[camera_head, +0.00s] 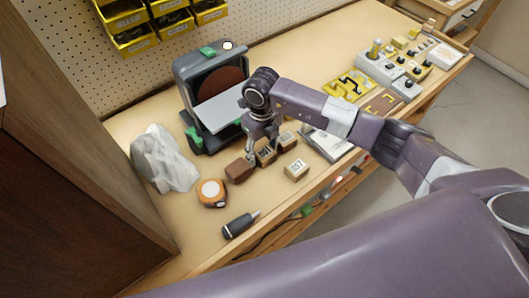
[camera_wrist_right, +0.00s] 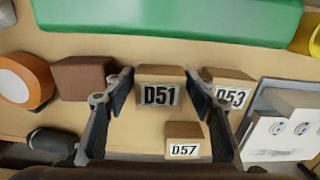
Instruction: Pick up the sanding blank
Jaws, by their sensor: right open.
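Small wooden blocks with printed labels lie on the bench; I cannot tell which is called the sanding blank. Block D51 (camera_wrist_right: 160,87) is in the wrist view, between and just beyond the fingertips of my right gripper (camera_wrist_right: 158,78). Block D53 (camera_wrist_right: 229,88) is right of it, partly behind the right finger. Block D57 (camera_wrist_right: 184,140) is nearer, between the fingers. A plain darker brown block (camera_wrist_right: 82,78) is left of the left finger. In the head view my right gripper (camera_head: 262,143) points down over the blocks, open and empty. My left gripper is not in view.
A disc sander (camera_head: 190,75) with a grey table stands behind the blocks. A white-topped item (camera_head: 328,144) lies right.

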